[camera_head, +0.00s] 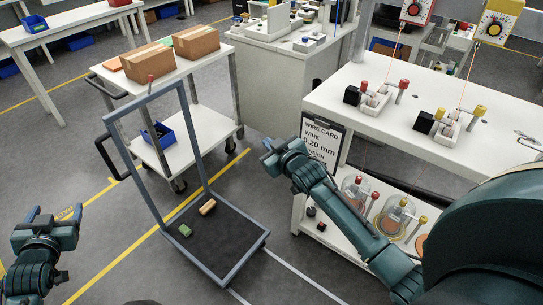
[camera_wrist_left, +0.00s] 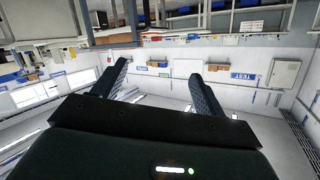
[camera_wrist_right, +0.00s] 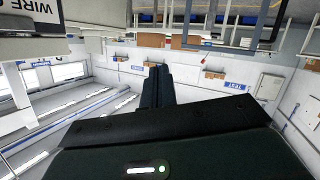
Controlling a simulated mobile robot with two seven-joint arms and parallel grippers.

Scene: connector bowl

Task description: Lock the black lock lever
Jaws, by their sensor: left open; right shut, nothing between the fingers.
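On the white bench (camera_head: 400,92) at the right stand two small white fixtures. The nearer fixture (camera_head: 447,130) has a black block (camera_head: 424,122) and a yellow-knobbed lever (camera_head: 478,112). The farther fixture (camera_head: 374,102) has a black block (camera_head: 351,95) and a red-knobbed lever (camera_head: 402,88). I cannot tell which black part is the lock lever. My right gripper (camera_head: 268,152) is shut and empty, left of the bench; its closed fingers show in the right wrist view (camera_wrist_right: 158,75). My left gripper (camera_head: 53,214) is open and empty at the lower left, far from the fixtures; its spread fingers show in the left wrist view (camera_wrist_left: 160,78).
A wire card (camera_head: 322,143) stands at the bench's left end, close to my right gripper. A lower shelf (camera_head: 340,232) holds several spools. A cart (camera_head: 262,243) with a tall frame and a white trolley (camera_head: 195,128) with boxes stand left of the bench. Open floor lies at the lower left.

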